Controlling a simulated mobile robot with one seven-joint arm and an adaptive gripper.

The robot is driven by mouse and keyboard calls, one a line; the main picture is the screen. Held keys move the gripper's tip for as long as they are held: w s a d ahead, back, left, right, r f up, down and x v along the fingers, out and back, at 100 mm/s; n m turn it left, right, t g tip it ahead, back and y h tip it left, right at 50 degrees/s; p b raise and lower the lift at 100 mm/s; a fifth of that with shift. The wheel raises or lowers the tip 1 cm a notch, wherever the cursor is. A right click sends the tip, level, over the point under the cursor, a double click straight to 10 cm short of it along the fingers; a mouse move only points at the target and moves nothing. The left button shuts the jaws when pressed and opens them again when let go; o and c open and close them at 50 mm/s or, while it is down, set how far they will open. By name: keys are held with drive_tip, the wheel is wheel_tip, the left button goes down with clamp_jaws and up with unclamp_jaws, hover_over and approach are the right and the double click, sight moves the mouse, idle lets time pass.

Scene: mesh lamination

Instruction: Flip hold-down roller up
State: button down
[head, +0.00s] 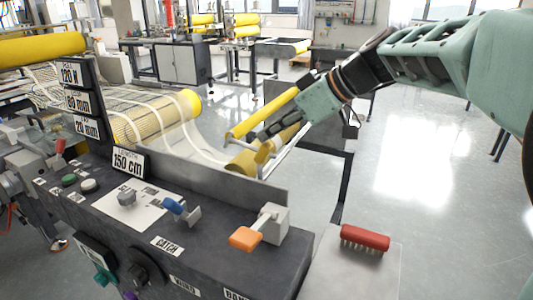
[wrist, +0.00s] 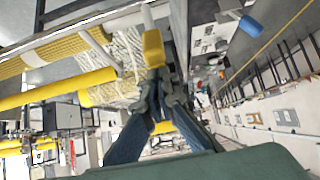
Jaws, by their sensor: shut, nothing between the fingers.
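A smooth yellow roller (head: 262,113), which looks like the hold-down roller, sits on pale arms at the end of the mesh line. It also shows in the wrist view (wrist: 55,88). A yellow tab (head: 262,154) stands below it, beside a lower mesh-covered roller. My gripper (head: 268,132) is shut and empty, reaching in from the right between the roller and the tab. In the wrist view its fingertips (wrist: 160,86) meet close to the yellow tab (wrist: 153,48); I cannot tell whether they touch it. My gripper hides part of both rollers.
A dark control panel (head: 205,245) fills the front, with an orange-handled lever (head: 245,238) and a blue switch (head: 174,206). A red brush (head: 365,238) lies on a grey stand at right. The floor at right is clear.

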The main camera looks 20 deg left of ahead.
drive_tip(key=d+f+b, duration=0.1)
drive_tip(key=b, duration=0.1)
drive_tip(key=d+y+b, duration=0.1)
drive_tip(key=shift+d+f+b, duration=0.2)
drive_tip(key=shift+f+b, duration=0.15)
drive_tip(key=shift+b, duration=0.05)
drive_tip(key=shift+s+d+f+b, duration=0.15)
drive_tip(key=shift+d+f+b, duration=0.05)
drive_tip(key=shift+d+b, duration=0.6)
drive_tip(key=shift+s+d+f+b, duration=0.1)
drive_tip(key=shift+d+f+b, duration=0.1)
drive_tip(key=shift+d+b, duration=0.5)
drive_tip(key=shift+a, duration=0.15)
wheel_tip(320, 180, up, 4)
drive_tip(key=a+p, duration=0.2)
drive_tip(key=d+r+p, duration=0.1)
drive_tip(key=d+r, duration=0.1)
drive_tip(key=d, duration=0.7)
drive_tip(key=shift+s+r+y, duration=0.3)
drive_tip(key=shift+r, duration=0.1)
